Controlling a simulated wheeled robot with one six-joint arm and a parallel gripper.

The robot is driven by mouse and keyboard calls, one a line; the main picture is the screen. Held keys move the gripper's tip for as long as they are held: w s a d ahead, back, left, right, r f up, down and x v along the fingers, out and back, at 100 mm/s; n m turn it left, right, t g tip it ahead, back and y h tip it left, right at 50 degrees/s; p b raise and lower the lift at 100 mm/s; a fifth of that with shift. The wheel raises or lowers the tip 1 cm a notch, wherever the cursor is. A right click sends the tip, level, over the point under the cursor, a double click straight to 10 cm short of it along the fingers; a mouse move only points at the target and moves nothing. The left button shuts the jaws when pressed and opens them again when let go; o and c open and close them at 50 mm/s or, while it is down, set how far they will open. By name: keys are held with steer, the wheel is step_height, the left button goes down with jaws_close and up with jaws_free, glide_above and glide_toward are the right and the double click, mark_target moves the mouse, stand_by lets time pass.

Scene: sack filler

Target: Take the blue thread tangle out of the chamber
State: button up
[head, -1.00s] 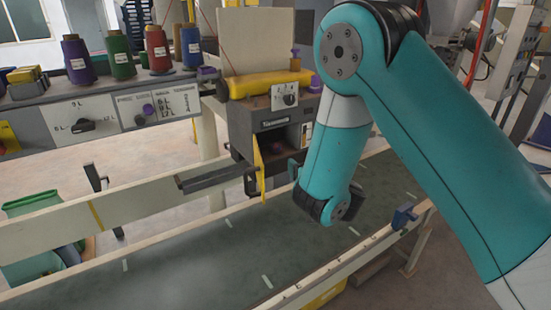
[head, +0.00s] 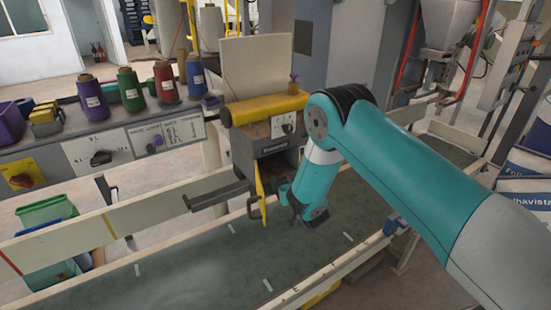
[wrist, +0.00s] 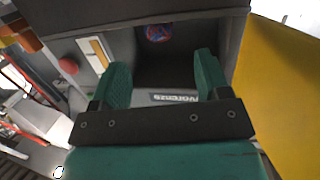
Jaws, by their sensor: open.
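The thread tangle (wrist: 158,32), a small round blue and reddish bundle, sits in the dark chamber (wrist: 175,65) at the top of the wrist view. My gripper (wrist: 160,75) points at the chamber mouth, its two green fingers spread apart with nothing between them. The tangle shows beyond the fingertips, apart from them. In the head view the chamber belongs to the grey sewing head (head: 268,145) under a yellow roll.
A yellow panel (wrist: 285,75) stands close on the right in the wrist view. A red button (wrist: 68,65) is on the left. In the head view a grey bar (head: 218,197) juts out left of the machine. The green conveyor belt (head: 200,265) below is clear.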

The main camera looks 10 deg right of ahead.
mark_target(278, 168)
steer(key=w, duration=0.2)
steer(key=w+p, duration=0.1)
steer(key=shift+w+a+f, duration=0.15)
steer(key=shift+a+f, duration=0.05)
steer(key=shift+f, duration=0.05)
steer(key=w+p, duration=0.3)
steer(key=w, duration=0.1)
steer(key=shift+w+a, duration=0.15)
steer(key=shift+w, duration=0.05)
steer(key=shift+w+f, duration=0.15)
steer(key=shift+w, duration=0.25)
steer(key=c, duration=1)
